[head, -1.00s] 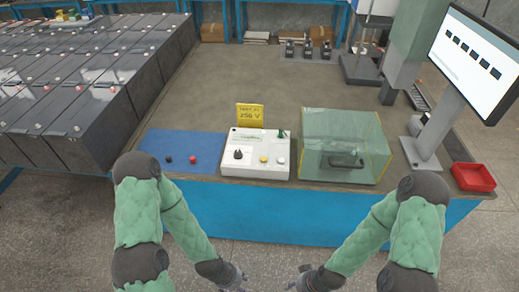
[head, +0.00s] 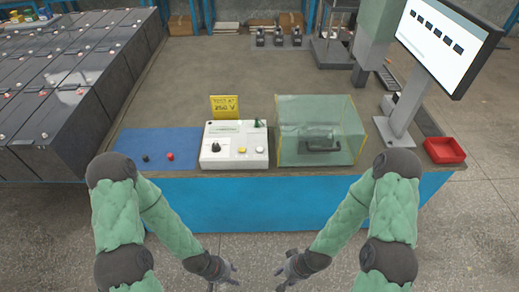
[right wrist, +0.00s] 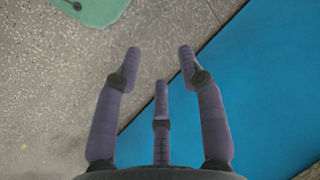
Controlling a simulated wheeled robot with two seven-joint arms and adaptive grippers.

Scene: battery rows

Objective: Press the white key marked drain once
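A white control box (head: 234,146) stands near the front edge of the table. Its top bears a black knob (head: 216,147), a yellow key (head: 242,150), a white key (head: 260,149) at the right and a small green-and-dark part at the back right. The lettering is too small to read. My left gripper (head: 232,275) and my right gripper (head: 282,276) hang low in front of the table, apart from the box. In the right wrist view my right gripper's fingers (right wrist: 160,75) are spread, with nothing between them. The left gripper's fingers look spread and empty.
A yellow sign (head: 225,107) stands behind the box. A clear case (head: 340,120) holding a dark object is right of it; a blue mat (head: 130,143) with black and red pieces is left. A monitor (head: 440,40) and red tray (head: 445,150) are further right. Battery rows (head: 70,90) fill the left.

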